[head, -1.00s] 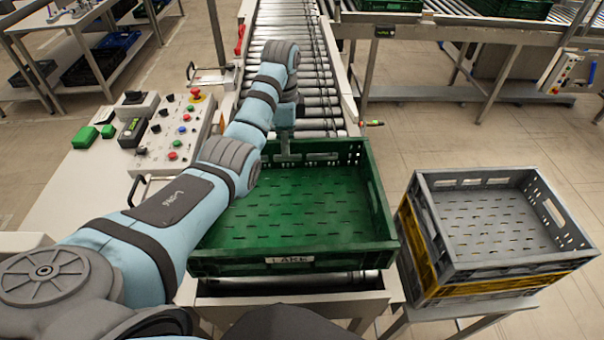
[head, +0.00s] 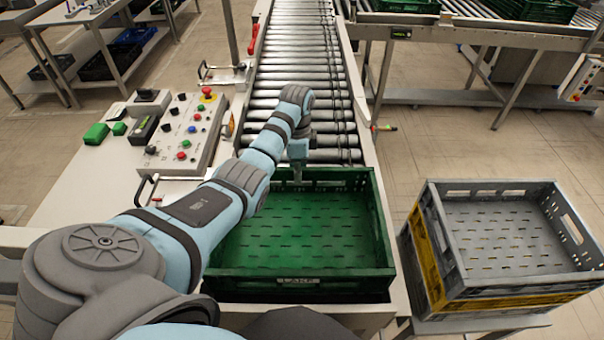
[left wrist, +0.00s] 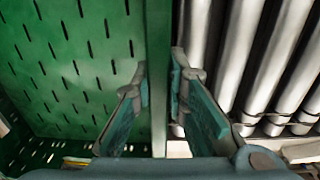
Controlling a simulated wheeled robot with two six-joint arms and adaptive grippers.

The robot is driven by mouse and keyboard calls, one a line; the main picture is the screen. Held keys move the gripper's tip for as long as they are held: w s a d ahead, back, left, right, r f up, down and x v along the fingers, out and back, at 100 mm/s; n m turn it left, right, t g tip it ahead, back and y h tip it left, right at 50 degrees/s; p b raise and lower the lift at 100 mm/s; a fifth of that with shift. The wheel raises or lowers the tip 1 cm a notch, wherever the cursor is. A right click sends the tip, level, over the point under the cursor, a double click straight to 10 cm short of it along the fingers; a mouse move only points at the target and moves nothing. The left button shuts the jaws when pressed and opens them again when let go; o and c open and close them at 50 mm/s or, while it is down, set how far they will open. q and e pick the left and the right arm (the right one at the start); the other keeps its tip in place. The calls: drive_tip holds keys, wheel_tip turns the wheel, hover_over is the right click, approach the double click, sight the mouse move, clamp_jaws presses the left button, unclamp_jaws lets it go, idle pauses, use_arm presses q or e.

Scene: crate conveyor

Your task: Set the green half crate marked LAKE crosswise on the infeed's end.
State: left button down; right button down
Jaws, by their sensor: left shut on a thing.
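The green half crate marked LAKE (head: 296,282) is at the near end of the roller infeed (head: 300,97), its long side across the rollers and its label facing me. It looks level and empty. Whether its base rests fully on the rollers is hidden. My left gripper (head: 297,180) is at the middle of the crate's far wall. In the left wrist view its fingers (left wrist: 160,78) straddle that green wall (left wrist: 158,25), one inside the crate and one outside above the rollers, and are shut on it. My right gripper is not in view.
A grey crate (head: 447,262) stacked on a yellow one (head: 425,240) stands on a stand close at the right. A control panel (head: 185,130) with buttons is at the left of the infeed. The rollers beyond the crate are clear.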

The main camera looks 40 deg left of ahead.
use_arm(q)
drive_tip(key=shift+s+d+f, duration=0.1)
drive_tip(key=shift+f, duration=0.75)
drive_tip(key=c, duration=1.6)
unclamp_jaws()
